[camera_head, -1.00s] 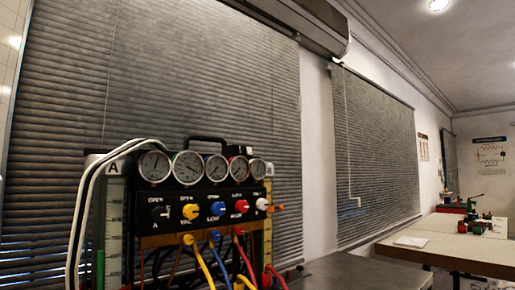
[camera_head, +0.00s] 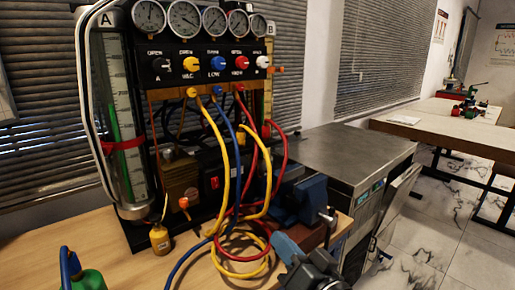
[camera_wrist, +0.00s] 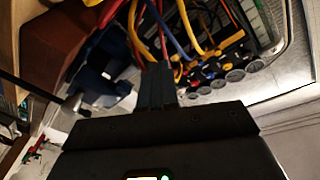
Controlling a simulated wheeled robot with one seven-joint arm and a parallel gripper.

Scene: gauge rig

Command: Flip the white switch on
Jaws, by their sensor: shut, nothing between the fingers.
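The white switch (camera_head: 263,62) is a small white knob at the right end of the row of colored knobs on the black gauge panel (camera_head: 200,72) in the head view. Yellow, blue and red knobs stand to its left. My gripper (camera_head: 283,244) shows at the bottom of the head view, low in front of the rig and well below the white switch, apart from it. In the wrist view its dark fingers (camera_wrist: 157,84) are together and empty, with hoses and the panel beyond them. I cannot make out the white switch clearly there.
Yellow, red and blue hoses (camera_head: 228,150) hang from the panel onto the wooden table (camera_head: 105,240). A blue vise (camera_head: 303,200) stands right of them. A metal cabinet (camera_head: 345,150) stands behind right.

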